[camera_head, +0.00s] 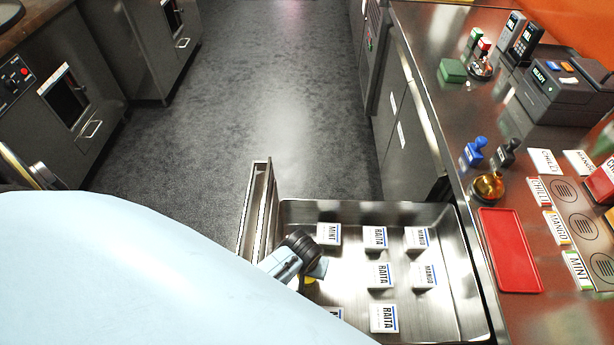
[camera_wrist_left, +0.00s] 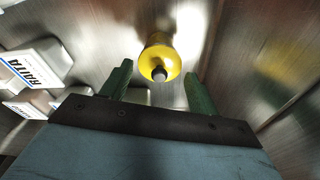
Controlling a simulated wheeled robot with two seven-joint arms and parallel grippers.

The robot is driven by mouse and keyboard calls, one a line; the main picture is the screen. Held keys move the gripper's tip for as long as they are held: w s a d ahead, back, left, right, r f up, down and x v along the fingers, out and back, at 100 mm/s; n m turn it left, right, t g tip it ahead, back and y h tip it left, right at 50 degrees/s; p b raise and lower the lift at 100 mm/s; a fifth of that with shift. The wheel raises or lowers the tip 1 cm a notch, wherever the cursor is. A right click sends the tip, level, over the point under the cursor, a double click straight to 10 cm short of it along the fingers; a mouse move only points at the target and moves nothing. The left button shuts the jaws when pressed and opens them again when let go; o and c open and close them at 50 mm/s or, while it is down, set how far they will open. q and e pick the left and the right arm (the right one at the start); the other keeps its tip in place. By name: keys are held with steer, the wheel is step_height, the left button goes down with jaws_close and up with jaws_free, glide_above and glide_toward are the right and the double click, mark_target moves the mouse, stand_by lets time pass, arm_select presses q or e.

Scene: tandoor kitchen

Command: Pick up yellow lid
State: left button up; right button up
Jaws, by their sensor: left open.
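The yellow lid (camera_wrist_left: 158,50) is round with a small dark knob and lies on the metal floor of the open drawer (camera_head: 445,315). A sliver of the yellow lid (camera_head: 309,281) shows in the head view under my left gripper (camera_head: 316,270); the rest is hidden. In the left wrist view, my left gripper (camera_wrist_left: 157,70) has its two green fingers spread apart. The lid appears centred between them, around and just past the fingertips. The gap is empty of any grip. My right gripper is not in view.
Several white labelled boxes, such as a RAITA box (camera_head: 375,238) and a MINT box (camera_head: 328,234), stand in the drawer. The drawer walls are close beside the lid. On the counter at right are a red tray (camera_head: 511,250), stamps and a printer (camera_head: 565,85).

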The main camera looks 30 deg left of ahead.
arm_select(q)
steer(key=shift+f, duration=0.4)
steer(key=shift+c, duration=0.2)
steer(key=shift+r, duration=0.1)
steer(key=c, duration=1)
steer(key=shift+s, duration=0.1)
steer(key=shift+c, duration=1)
